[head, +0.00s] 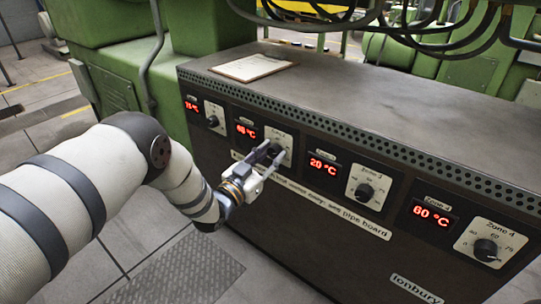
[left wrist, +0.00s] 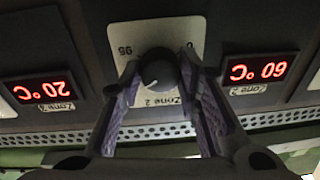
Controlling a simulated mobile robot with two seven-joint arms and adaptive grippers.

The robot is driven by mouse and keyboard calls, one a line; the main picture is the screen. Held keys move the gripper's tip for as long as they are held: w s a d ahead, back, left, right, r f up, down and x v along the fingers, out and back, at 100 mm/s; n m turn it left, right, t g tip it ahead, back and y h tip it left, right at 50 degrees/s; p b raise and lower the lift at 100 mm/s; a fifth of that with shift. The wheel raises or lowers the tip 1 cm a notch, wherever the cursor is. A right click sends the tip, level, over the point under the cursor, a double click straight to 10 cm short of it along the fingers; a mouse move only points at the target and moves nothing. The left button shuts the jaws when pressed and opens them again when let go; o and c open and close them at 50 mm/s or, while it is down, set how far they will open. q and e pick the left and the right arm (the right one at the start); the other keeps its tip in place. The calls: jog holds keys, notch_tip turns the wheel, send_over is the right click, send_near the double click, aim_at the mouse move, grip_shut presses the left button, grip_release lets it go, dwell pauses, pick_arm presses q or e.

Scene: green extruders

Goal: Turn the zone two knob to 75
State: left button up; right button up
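The zone two knob (left wrist: 158,68) is black and round, on a white dial plate (left wrist: 180,32) that appears upside down in the left wrist view. My left gripper (left wrist: 160,72) has one finger on each side of the knob and looks closed on it, with little or no gap. In the head view, my left gripper (head: 271,153) reaches the panel and partly hides this knob. The zone two display (left wrist: 258,70) appears to read 60 °C, and the knob's pale mark sits near the middle of the scale. My right gripper is out of view.
The zone three knob (head: 365,192) and its 20 °C display (head: 323,167) lie to the right. The zone four knob (head: 486,250) is beyond, and the zone one knob (head: 213,121) is left. A clipboard (head: 252,67) lies on the cabinet top. Floor in front is clear.

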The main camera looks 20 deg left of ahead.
pick_arm(q)
jog(key=o, duration=0.4)
jog(key=v, duration=1.2)
